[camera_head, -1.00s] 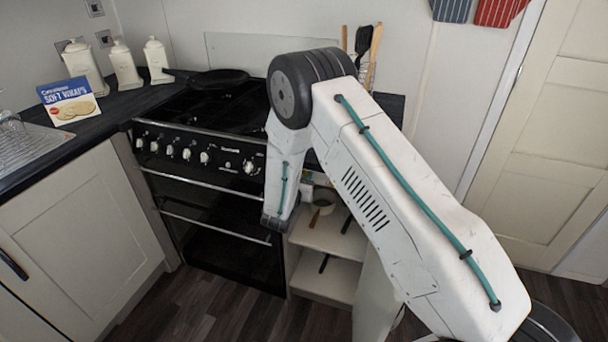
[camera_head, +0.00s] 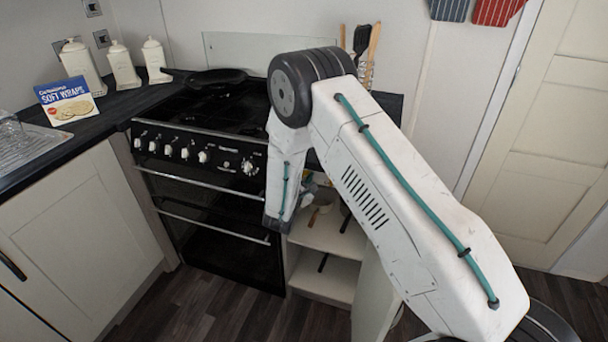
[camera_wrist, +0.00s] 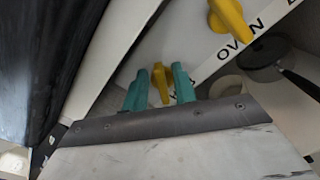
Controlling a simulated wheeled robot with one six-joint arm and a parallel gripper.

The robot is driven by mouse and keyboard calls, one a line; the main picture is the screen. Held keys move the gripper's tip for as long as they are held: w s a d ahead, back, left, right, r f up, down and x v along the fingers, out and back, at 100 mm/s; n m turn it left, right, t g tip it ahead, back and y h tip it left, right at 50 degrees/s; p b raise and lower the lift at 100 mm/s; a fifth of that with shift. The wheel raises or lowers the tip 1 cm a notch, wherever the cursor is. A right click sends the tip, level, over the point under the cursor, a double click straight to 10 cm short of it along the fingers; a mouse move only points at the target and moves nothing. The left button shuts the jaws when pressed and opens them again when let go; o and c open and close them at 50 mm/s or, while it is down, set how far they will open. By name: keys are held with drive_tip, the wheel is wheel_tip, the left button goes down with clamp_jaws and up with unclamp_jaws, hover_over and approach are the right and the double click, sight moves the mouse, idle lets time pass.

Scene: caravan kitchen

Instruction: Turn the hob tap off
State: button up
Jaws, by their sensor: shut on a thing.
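In the wrist view my gripper (camera_wrist: 159,74) has two teal fingers, one on each side of a yellow tap handle (camera_wrist: 160,85). It is shut on this handle. The white label strip beside the handle is mostly covered by the fingers, so its word cannot be read in full. A second yellow tap handle (camera_wrist: 229,18) sits further right, beside the word OVEN, apart from my fingers. In the head view my arm hides the taps, and my gripper is mostly hidden at the open cupboard (camera_head: 330,238) right of the cooker.
The black cooker (camera_head: 215,212) stands left of the cupboard, close to my forearm. A pan with a dark handle (camera_wrist: 262,58) lies near the oven tap. A box of wraps (camera_head: 68,103) and white canisters (camera_head: 124,66) stand on the worktop. The floor in front is clear.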

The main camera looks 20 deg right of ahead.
drive_tip(key=m, duration=0.5)
drive_tip(key=shift+s+d+f+m, duration=0.2)
drive_tip(key=shift+d+f+m, duration=0.05)
drive_tip(key=shift+f+m, duration=0.1)
drive_tip(key=m, duration=0.4)
drive_tip(key=shift+f+m, duration=0.3)
drive_tip(key=shift+m, duration=0.05)
drive_tip(key=shift+c, duration=0.2)
drive_tip(key=o, duration=0.6)
drive_tip(key=v, duration=0.8)
